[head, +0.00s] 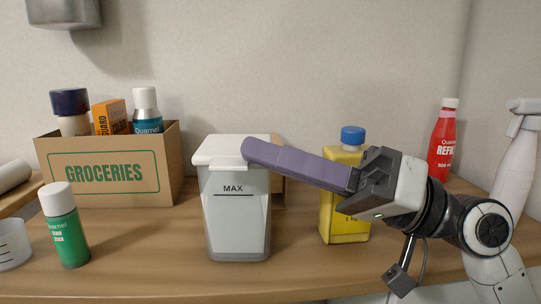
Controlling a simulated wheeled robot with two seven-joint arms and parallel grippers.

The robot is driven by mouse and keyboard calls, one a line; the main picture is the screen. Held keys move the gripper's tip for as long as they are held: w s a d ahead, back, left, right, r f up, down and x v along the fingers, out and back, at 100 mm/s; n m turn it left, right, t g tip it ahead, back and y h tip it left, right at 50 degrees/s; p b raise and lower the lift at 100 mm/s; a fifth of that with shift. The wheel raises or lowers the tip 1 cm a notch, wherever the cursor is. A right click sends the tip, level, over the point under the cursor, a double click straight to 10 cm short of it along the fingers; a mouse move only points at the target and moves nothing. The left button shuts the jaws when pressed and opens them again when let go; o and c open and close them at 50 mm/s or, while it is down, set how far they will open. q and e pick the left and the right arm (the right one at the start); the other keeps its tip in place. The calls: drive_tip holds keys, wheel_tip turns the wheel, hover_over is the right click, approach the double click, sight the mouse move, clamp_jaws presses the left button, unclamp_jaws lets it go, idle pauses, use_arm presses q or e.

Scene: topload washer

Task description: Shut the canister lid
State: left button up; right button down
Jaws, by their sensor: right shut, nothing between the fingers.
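The canister (237,222) stands upright at the middle of the counter, a pale square tub with a MAX line. Its white lid (232,149) lies over the top and looks closed or nearly so; I cannot tell whether it is fully seated. My right gripper (250,151) reaches in from the right with its purple fingers shut and empty. The fingertips are at the lid's right front edge, seemingly touching it. They hide that corner of the lid. My left gripper is not in view.
A yellow bottle with a blue cap (341,228) stands behind my right gripper. A groceries box (110,170) holding several items and a green bottle (66,232) stand left. A red bottle (441,150) and a white spray bottle (517,160) are at right. The counter (160,255) front is clear.

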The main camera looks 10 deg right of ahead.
drive_tip(key=shift+a+f, duration=0.1)
drive_tip(key=shift+f, duration=0.25)
